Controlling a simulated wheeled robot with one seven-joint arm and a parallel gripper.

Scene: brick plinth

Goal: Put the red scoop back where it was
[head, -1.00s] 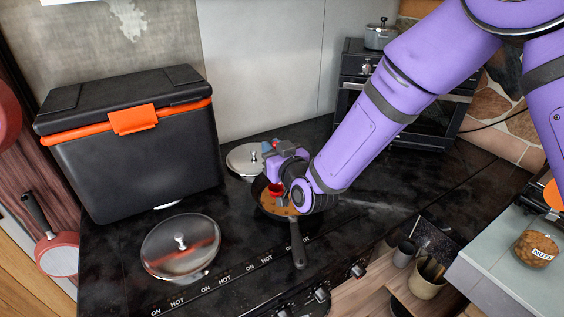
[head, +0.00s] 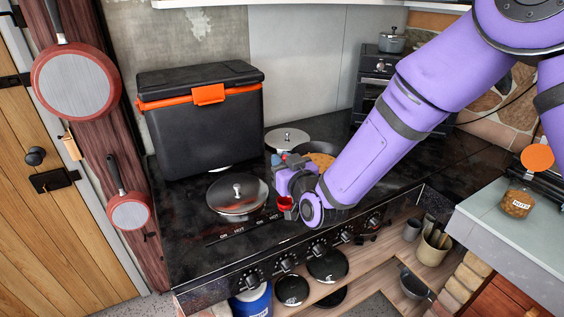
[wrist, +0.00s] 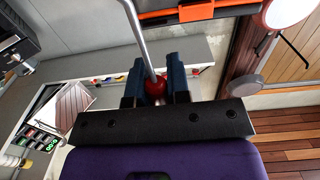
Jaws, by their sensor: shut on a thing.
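The red scoop (head: 286,203) shows beside my wrist in the head view, above the front part of the black stove top. My gripper (wrist: 155,76) is shut on it: in the wrist view the two dark blue fingers close around a grey rod with a red part (wrist: 156,91) between them. In the head view my gripper (head: 284,168) is partly hidden by my own wrist. A pan with brown contents (head: 321,160) sits behind my wrist, partly covered by my arm.
A glass lid (head: 237,196) lies left of my gripper and another lid (head: 287,138) behind it. A black cooler with an orange band (head: 200,122) stands at the back left. Two red pans (head: 77,84) (head: 129,211) hang on the left wall. A jar of nuts (head: 517,201) stands on the right counter.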

